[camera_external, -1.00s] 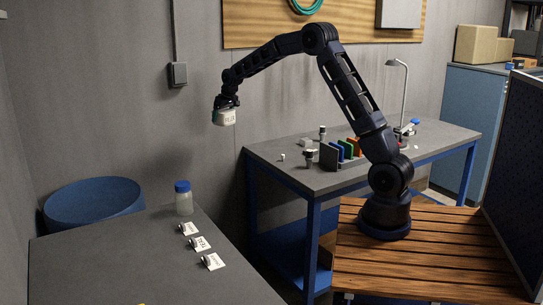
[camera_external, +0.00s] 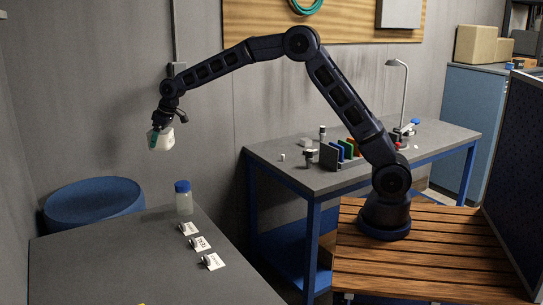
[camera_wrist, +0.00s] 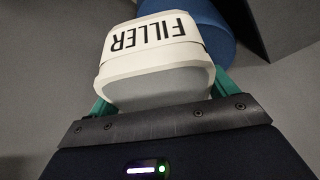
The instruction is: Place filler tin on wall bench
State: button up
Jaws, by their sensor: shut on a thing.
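The filler tin (camera_external: 160,140) is white, with "FILLER" in black letters, which reads upside down in the wrist view (camera_wrist: 155,60). My gripper (camera_external: 167,121) is shut on it, with green finger pads at either side of the tin in the wrist view. The tin hangs tilted in the air above and left of the jar on the near left bench (camera_external: 120,265). A bench along the back wall (camera_external: 275,150) has a grey top and blue legs. It stands to the right of the tin, with my arm passing in front of it.
The near left bench holds a blue-lidded jar (camera_external: 183,198) and several small labelled items (camera_external: 201,243). A blue round drum (camera_external: 93,203) stands behind it. The back-wall bench carries coloured panels (camera_external: 350,149), small objects and a lamp (camera_external: 404,95); its left front top is fairly clear.

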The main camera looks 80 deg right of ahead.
jog(key=s+a+r+n+y, duration=0.1)
jog(key=s+a+n, duration=0.15)
jog(key=a, duration=1.25)
jog(key=s+a+n+g+y, duration=0.15)
jog(key=s+a, duration=0.25)
jog(key=a, duration=1)
jog(key=s+a+r+n, duration=0.1)
jog(key=s+a+n, duration=0.2)
jog(key=a, duration=1.2)
jog(key=f, duration=1.9)
jog(key=shift+w+d+f, duration=0.1)
jog(key=shift+d+f, duration=0.1)
jog(key=shift+f, duration=0.05)
jog(key=shift+f, duration=0.1)
jog(key=o, duration=1.2)
jog(key=shift+f, duration=0.1)
jog(key=v, duration=1.2)
